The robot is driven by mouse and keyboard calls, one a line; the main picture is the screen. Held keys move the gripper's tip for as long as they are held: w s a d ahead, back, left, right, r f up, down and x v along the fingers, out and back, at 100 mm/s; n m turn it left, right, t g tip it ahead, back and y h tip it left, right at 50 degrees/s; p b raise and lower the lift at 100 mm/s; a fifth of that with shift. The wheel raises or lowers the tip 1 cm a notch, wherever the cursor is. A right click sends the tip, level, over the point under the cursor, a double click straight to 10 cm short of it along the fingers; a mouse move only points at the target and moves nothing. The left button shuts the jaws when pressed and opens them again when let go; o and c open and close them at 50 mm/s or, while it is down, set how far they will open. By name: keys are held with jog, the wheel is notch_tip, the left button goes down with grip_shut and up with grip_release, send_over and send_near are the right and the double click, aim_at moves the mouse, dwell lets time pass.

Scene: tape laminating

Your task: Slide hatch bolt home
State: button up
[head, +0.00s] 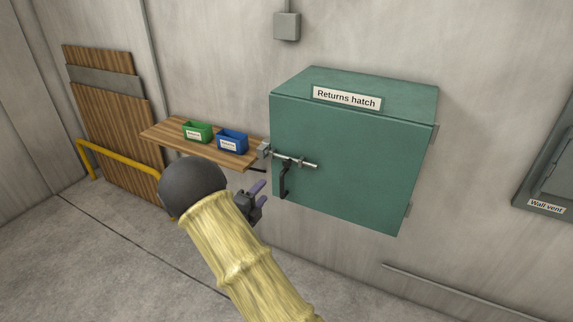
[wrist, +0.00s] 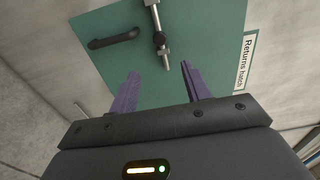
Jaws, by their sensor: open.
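The green returns hatch (head: 345,150) is a shut box front on the wall, and its face also fills much of the wrist view (wrist: 205,40). A silver bolt (head: 304,163) lies across its left side, near a small metal bracket (head: 264,150) at the left edge. I cannot tell whether the bolt's tip is inside that bracket. In the wrist view the bolt (wrist: 165,58) carries a dark knob (wrist: 159,40). A black pull handle (head: 284,185) hangs below the bolt. My gripper (head: 262,193) is open and empty, left of the handle; its purple fingers point towards the bolt, apart from it.
A wooden shelf (head: 165,136) left of the hatch holds a green bin (head: 197,132) and a blue bin (head: 232,142). Wooden boards (head: 110,150) and a yellow rail (head: 118,158) stand farther left. A wall vent (head: 550,165) is at the right.

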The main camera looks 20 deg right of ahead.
aim_at(286, 165)
jog(key=p+x, duration=0.6)
jog(key=x, duration=1.1)
jog(key=shift+w+d, duration=0.15)
grip_shut()
